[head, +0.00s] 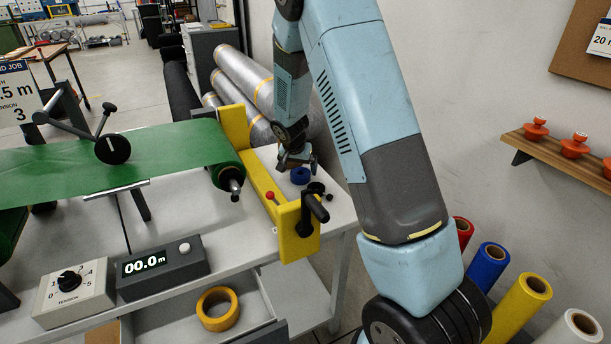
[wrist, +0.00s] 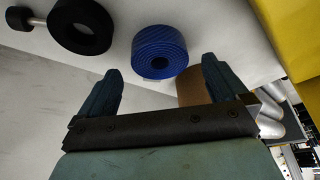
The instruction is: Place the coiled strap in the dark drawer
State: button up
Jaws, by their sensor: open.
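The coiled strap (head: 300,175) is a blue textured coil standing on the right end of the bench, behind the yellow frame. It also shows in the wrist view (wrist: 160,52), just beyond and between my fingertips. My gripper (head: 297,162) is open and empty, pointing down close above the coil; both fingers show in the wrist view (wrist: 161,68). A drawer (head: 270,332) with a dark grey front is pulled out under the bench at the bottom. A yellow-orange roll (head: 218,309) lies in its pale interior.
A yellow frame (head: 262,185) with a black crank (head: 315,207) stands close beside my gripper. A green belt (head: 120,160), a display box (head: 163,268) and a tension dial box (head: 75,292) occupy the bench.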

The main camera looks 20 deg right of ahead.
aim_at(300, 173)
jog(key=shift+x, duration=1.6)
jog(key=shift+a, duration=0.15)
jog(key=shift+c, duration=0.3)
jog(key=c, duration=1.2)
